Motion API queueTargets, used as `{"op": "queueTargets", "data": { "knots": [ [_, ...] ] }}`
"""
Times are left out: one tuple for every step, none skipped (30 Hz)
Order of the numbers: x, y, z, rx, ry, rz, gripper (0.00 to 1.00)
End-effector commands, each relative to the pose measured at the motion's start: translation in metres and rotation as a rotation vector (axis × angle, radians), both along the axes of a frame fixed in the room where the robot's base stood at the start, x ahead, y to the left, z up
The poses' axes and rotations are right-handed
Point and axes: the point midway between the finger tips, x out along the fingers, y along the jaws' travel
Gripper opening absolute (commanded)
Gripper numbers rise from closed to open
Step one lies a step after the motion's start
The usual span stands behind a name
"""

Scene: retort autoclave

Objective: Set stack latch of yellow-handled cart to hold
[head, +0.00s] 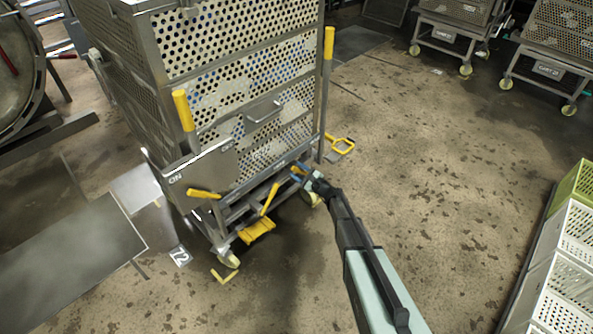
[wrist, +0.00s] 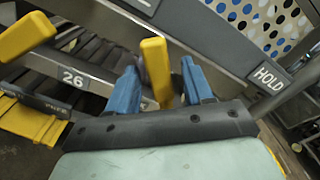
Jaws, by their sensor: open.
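The cart (head: 225,100) is a perforated metal stack with upright yellow handles (head: 329,50) at its sides. My gripper (head: 300,173) is at the lower right of its near face. In the wrist view my gripper (wrist: 158,66) is open, its blue fingers on either side of a yellow lever (wrist: 156,62), apparently the stack latch. Whether either finger touches it I cannot tell. A HOLD label (wrist: 270,77) is on the bar to the right of the lever. The lever's lower end is hidden behind the gripper body.
Another yellow lever (head: 270,199) and a yellow pedal (head: 258,230) are low on the cart, left of my gripper. A yellow-handled floor item (head: 341,146) lies behind the cart. Crates (head: 567,245) stand at right. Floor between is clear.

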Motion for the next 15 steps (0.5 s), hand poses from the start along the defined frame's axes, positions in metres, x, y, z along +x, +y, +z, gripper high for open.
{"op": "queueTargets", "data": {
  "knots": [
    [0.0042, 0.0033, -0.0004, 0.001, -0.001, 0.001, 0.51],
    [0.0055, 0.0047, -0.0004, 0.001, -0.001, 0.001, 0.51],
    [0.0069, 0.0061, -0.0003, 0.000, 0.000, 0.000, 0.51],
    [0.0077, 0.0069, -0.0002, 0.000, 0.000, -0.001, 0.51],
    [0.0084, 0.0076, -0.0002, 0.000, 0.000, -0.001, 0.51],
    [0.0089, 0.0083, -0.0002, 0.001, 0.000, -0.001, 0.51],
    [0.0093, 0.0086, -0.0001, 0.001, 0.000, -0.001, 0.51],
    [0.0094, 0.0090, -0.0001, 0.001, 0.001, -0.001, 0.51],
    [0.0096, 0.0091, -0.0001, 0.001, 0.001, -0.001, 0.51],
    [0.0095, 0.0091, 0.0000, 0.001, 0.001, -0.001, 0.51],
    [0.0095, 0.0091, 0.0000, 0.001, 0.001, -0.001, 0.51],
    [0.0094, 0.0091, -0.0001, 0.001, 0.001, -0.001, 0.51],
    [0.0094, 0.0092, 0.0000, 0.001, 0.001, -0.001, 0.51],
    [0.0093, 0.0091, -0.0001, 0.001, 0.001, -0.001, 0.51],
    [0.0093, 0.0091, 0.0000, 0.001, 0.001, -0.001, 0.51]
  ]
}}
